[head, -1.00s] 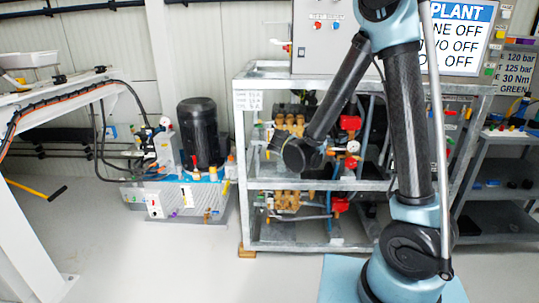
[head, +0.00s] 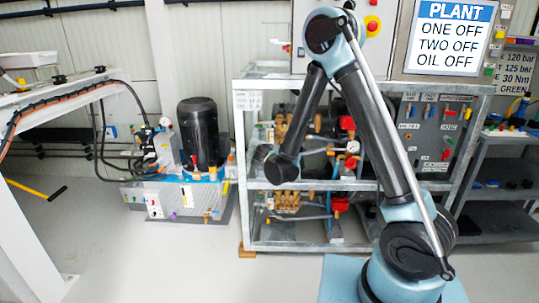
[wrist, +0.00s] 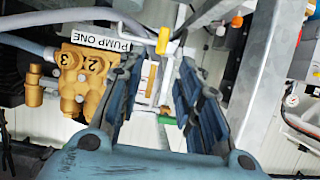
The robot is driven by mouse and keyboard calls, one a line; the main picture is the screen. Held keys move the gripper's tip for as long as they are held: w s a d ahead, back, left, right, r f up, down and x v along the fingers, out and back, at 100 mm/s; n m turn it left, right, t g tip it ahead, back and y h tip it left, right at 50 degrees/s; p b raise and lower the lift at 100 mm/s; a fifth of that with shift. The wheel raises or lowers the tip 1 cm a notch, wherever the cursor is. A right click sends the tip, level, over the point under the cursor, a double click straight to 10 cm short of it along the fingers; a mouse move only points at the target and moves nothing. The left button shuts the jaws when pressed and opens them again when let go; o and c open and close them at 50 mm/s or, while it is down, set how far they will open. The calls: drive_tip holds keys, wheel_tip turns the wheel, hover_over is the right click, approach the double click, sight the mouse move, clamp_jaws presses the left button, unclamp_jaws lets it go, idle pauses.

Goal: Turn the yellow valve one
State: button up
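In the wrist view a small yellow lever (wrist: 163,40) stands just beyond my fingertips, right of the "PUMP ONE" label (wrist: 100,37). It looks like the yellow valve's handle, though no label on it can be read. My gripper (wrist: 161,68) is open, its two dark fingers spread on either side of the line toward the lever, with nothing clearly held between them. A brass pump block (wrist: 82,80) lies left of the fingers. In the head view my arm's end is in front of the rack's left part, and the fingers cannot be made out.
A grey metal post (wrist: 262,70) rises close to the right finger. A green part (wrist: 167,120) shows between the fingers. In the head view the galvanised rack (head: 300,186) holds pumps on two levels. A hydraulic unit (head: 199,135) stands to its left, with clear floor in front.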

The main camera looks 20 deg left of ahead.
drive_tip(key=x, duration=0.9)
drive_tip(key=shift+w, duration=0.2)
drive_tip(key=shift+c, duration=0.6)
